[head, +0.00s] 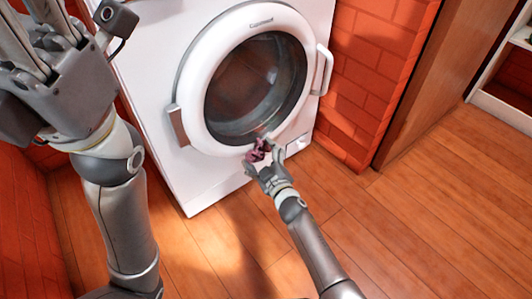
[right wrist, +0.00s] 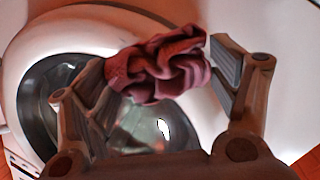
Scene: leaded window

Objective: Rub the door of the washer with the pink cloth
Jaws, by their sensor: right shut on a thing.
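The white washer (head: 160,90) stands ahead with its round door shut. The door (head: 255,80) has a white ring, dark glass and a handle on its right side. My right gripper (head: 262,156) is at the lower edge of the door ring. It is shut on the crumpled pink cloth (head: 257,150). In the right wrist view the cloth (right wrist: 160,65) is bunched between the two fingers, in front of the door glass (right wrist: 150,125). I cannot tell whether the cloth touches the door. My left gripper (head: 40,60) is raised at the upper left, close to the camera; its fingertips are partly cut off.
A red brick wall (head: 370,70) stands close to the washer's right side, with a brown wooden panel (head: 425,75) beyond it. A white shelf unit (head: 505,85) is at the far right. The wooden floor (head: 420,220) is clear at the front and right.

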